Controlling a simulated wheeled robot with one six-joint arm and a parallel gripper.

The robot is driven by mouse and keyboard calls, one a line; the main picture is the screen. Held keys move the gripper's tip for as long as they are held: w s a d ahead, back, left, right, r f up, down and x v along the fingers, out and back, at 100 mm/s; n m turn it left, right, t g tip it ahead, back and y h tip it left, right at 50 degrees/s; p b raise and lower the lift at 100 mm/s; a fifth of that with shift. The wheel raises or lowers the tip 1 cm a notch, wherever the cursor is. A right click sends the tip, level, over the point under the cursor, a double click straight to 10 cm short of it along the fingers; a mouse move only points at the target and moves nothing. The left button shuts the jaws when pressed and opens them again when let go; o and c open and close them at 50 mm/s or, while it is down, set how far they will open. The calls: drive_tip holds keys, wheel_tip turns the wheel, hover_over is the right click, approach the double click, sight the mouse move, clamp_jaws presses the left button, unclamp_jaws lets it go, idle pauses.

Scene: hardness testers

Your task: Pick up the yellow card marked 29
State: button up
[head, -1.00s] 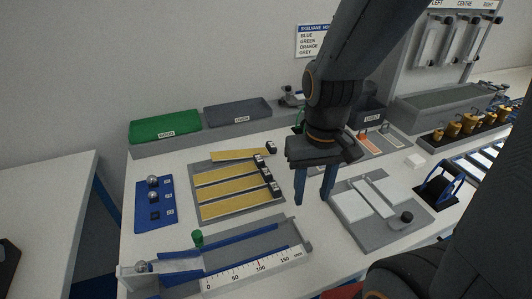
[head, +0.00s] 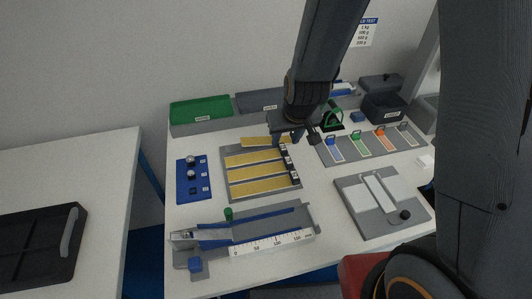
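Several yellow cards (head: 255,158) with black end blocks lie in rows on a grey tray (head: 232,202). The farthest yellow card (head: 262,141) lies at a slightly different angle from the others, at the tray's back edge. The numbers on the blocks are too small to read, so I cannot tell which is 29. My gripper (head: 290,138) points down at the right end of the farthest card.
Green (head: 200,112) and dark grey (head: 258,102) bins stand behind the tray. A rack of coloured tags (head: 358,145) and a green-handled item (head: 332,118) are to the gripper's right. A ruler ramp (head: 272,241) lies in front, a blue ball plate (head: 193,180) at left.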

sight(283, 147)
drive_tip(key=shift+d+p+x, duration=0.2)
drive_tip(key=shift+p+x, duration=0.3)
drive_tip(key=shift+x, duration=2.55)
drive_tip(key=shift+w, duration=0.15)
clamp_jaws()
